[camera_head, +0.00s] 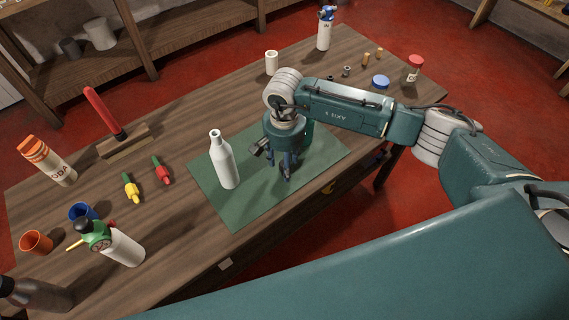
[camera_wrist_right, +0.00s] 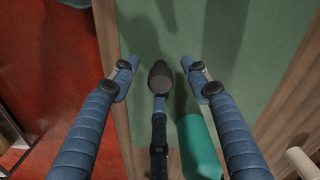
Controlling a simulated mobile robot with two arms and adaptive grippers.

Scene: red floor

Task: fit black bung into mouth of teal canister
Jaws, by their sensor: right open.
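In the right wrist view a black bung (camera_wrist_right: 160,75), round and dark, shows between the spread fingers, above the green mat. It lies in line with the tip of the third finger; I cannot tell if they touch. A teal canister (camera_wrist_right: 201,150) shows partly beside the right-hand finger; its mouth is not clearly visible. In the head view my right gripper (camera_head: 286,168) points down, low over the mat, and is open (camera_wrist_right: 168,78). My left gripper is not in view.
A white bottle (camera_head: 223,162) stands on the green mat (camera_head: 240,210), left of my right gripper. Red and yellow plugs (camera_head: 161,170) lie on the wooden table farther left. A white cup (camera_head: 272,62) and several small parts stand behind. The mat's front is clear.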

